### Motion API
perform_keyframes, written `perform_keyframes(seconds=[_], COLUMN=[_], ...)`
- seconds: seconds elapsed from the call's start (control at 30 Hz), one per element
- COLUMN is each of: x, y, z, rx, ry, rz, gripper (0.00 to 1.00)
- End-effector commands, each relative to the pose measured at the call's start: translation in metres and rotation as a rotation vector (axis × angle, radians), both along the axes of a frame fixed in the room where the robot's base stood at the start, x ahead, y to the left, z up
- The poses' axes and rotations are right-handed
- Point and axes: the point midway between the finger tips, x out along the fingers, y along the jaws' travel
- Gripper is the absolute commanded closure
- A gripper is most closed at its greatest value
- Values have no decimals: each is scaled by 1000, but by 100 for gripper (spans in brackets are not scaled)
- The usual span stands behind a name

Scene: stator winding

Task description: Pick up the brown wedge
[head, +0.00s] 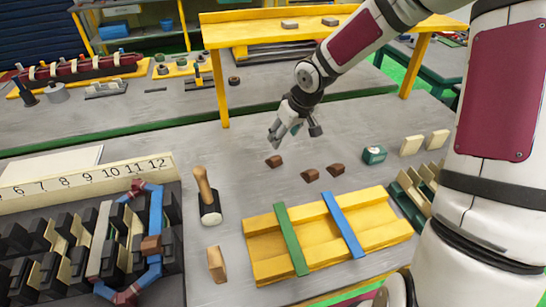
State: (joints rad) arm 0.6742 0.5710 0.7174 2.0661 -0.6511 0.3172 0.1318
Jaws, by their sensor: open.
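Several small brown pieces are in the head view. One brown wedge (274,161) lies alone on the grey table just below my gripper. A second brown wedge (310,175) and a third (336,170) lie close together to its right. Another brown block (151,245) sits on the slotted stator part (95,240) at the left. My gripper (277,136) is open and empty, pointing down above and slightly behind the lone wedge, apart from it. The exact height of the gap cannot be told from this one view.
A yellow tray (262,269) with green and blue strips stands in front. A mallet (207,197) and a tan block (216,264) are left of it. A yellow raised shelf (240,31) stands behind.

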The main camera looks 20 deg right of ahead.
Motion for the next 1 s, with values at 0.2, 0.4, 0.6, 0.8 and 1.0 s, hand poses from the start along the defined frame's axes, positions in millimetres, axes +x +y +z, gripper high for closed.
perform_keyframes(seconds=[0.2,0.4,0.6,0.8,1.0], x=[15,25,28,36,44], y=[6,10,11,13,15], z=[-40,-66,-76,-103,-120], rx=[-2,-2,-3,-2,-3], ry=[3,1,2,4,0], rz=[4,3,2,3,2], gripper=[48,48,48,48,48])
